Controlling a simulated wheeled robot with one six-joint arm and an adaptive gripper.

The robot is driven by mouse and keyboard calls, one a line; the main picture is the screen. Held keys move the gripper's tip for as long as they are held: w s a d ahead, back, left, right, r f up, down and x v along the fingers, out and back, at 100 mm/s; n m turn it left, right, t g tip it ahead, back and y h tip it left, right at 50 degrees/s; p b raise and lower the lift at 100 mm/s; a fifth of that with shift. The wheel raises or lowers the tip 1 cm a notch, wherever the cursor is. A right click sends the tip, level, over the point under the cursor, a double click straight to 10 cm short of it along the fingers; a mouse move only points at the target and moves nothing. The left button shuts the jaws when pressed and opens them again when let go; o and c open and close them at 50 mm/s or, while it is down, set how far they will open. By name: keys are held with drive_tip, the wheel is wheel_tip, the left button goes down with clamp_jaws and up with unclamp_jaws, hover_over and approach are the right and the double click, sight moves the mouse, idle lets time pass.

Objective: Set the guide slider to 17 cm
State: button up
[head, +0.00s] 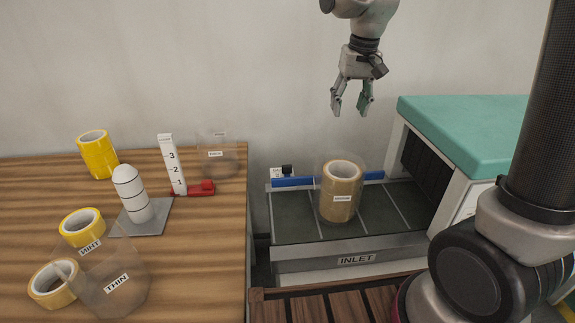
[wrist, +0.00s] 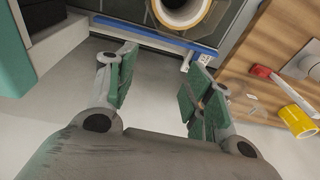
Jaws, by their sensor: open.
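The blue guide rail (head: 300,182) runs across the back of the inlet conveyor, partly hidden behind a brown tape roll (head: 340,195). In the wrist view, my open fingers (wrist: 160,78) point towards the blue rail (wrist: 165,38), with a small pale part (wrist: 187,60) near the right finger.
The brown roll stands on the dark conveyor (head: 400,205) marked INLET. A teal-topped machine (head: 465,125) is at right. A wooden table (head: 215,240) at left holds yellow tape rolls (head: 97,153), a white striped post (head: 131,190) and a numbered upright scale (head: 172,165).

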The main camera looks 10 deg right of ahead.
drive_tip(key=w+a+f, duration=0.6)
drive_tip(key=g, duration=0.2)
hover_over(287, 166)
drive_tip(key=shift+h, duration=0.3)
wheel_tip(287, 166, down, 11)
drive_tip(key=shift+w+r, duration=0.1)
drive_tip(key=shift+r, duration=0.1)
wheel_tip(287, 166, down, 8)
drive_tip(key=shift+r, duration=0.15)
clamp_jaws()
